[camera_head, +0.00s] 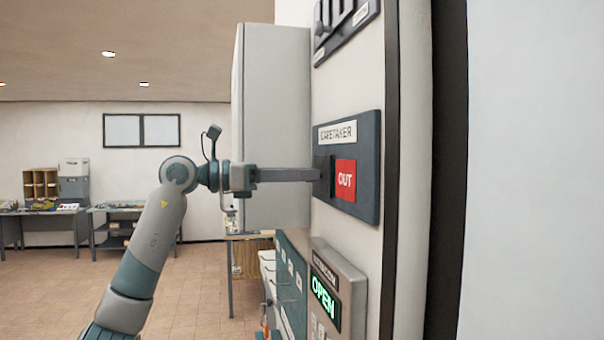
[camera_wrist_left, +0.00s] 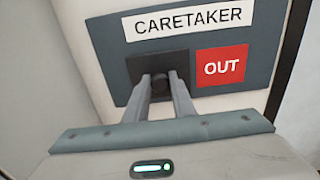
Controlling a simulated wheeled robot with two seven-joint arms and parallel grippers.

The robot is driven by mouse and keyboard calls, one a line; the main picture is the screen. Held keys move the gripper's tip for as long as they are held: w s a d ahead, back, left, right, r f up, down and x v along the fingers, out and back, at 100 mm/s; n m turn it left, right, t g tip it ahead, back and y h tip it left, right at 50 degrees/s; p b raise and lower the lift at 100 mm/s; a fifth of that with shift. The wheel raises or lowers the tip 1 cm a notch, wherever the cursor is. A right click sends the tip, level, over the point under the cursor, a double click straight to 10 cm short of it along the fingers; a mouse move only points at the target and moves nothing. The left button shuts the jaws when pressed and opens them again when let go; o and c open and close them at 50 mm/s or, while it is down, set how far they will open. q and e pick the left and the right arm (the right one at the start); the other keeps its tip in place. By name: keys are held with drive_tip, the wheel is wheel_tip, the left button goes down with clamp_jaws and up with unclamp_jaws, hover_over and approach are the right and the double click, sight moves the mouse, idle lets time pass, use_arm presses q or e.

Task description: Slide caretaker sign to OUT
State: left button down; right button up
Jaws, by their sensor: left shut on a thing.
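The caretaker sign (camera_head: 366,199) is a dark grey board on the wall panel, with a white CARETAKER label (camera_head: 338,132). A red OUT field (camera_head: 346,180) shows at its right. A dark sliding cover (camera_head: 324,186) sits left of the red field. My left gripper (camera_head: 318,175) reaches the cover from the left and is shut on its knob. In the left wrist view, the two fingers (camera_wrist_left: 160,90) close around the dark round knob (camera_wrist_left: 159,80) on the cover (camera_wrist_left: 146,67), and the red OUT field (camera_wrist_left: 221,66) is uncovered beside it. My right gripper is not in view.
A grey cabinet (camera_head: 272,125) juts out just left of the sign, close to my left wrist. Below the sign is a box with a lit OPEN display (camera_head: 325,299). Another wall fitting (camera_head: 342,22) is above. A dark vertical strip (camera_head: 449,150) stands to the right.

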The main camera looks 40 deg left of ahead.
use_arm(q)
drive_tip(key=shift+a+r, duration=0.1)
drive_tip(key=shift+r, duration=0.05)
drive_tip(key=c, duration=1.8)
unclamp_jaws()
drive_tip(key=shift+o, duration=1.4)
drive_tip(key=shift+w+a, duration=0.1)
drive_tip(key=shift+a, duration=0.05)
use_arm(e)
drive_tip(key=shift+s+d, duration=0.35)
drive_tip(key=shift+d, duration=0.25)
use_arm(q)
drive_tip(key=b+v, duration=0.6)
drive_tip(key=v, duration=1.1)
drive_tip(key=shift+a+b, duration=0.25)
drive_tip(key=shift+b, duration=0.05)
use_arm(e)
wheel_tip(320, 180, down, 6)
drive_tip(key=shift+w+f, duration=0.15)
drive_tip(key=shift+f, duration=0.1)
